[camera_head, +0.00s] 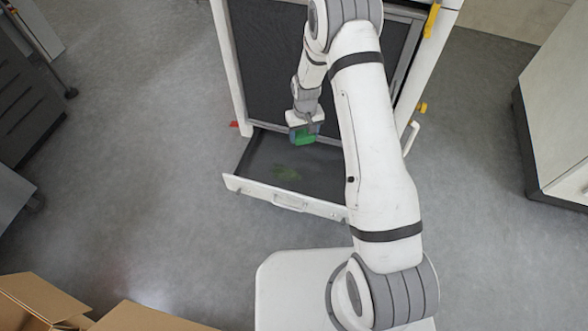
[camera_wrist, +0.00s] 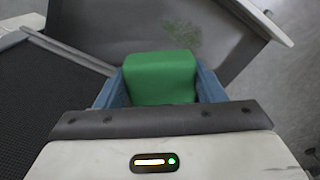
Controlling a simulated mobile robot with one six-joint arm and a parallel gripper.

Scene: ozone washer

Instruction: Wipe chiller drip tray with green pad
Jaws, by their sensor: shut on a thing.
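The drip tray (camera_head: 255,160) is a shallow grey drawer with a white front and a handle, pulled out at the base of the chiller (camera_head: 233,70). A greenish smudge (camera_head: 287,173) marks its floor; the smudge also shows in the wrist view (camera_wrist: 181,40). My gripper (camera_head: 304,133) is over the back part of the tray, shut on the green pad (camera_head: 303,138). In the wrist view the green pad (camera_wrist: 160,78) sits between the two blue fingers. I cannot tell whether the pad touches the tray. My arm hides the tray's right side.
Open cardboard boxes (camera_head: 135,318) lie at the lower left. Dark grey cabinets (camera_head: 28,105) stand at the left, and a white unit (camera_head: 560,120) stands at the right. The grey floor on both sides of the tray is clear.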

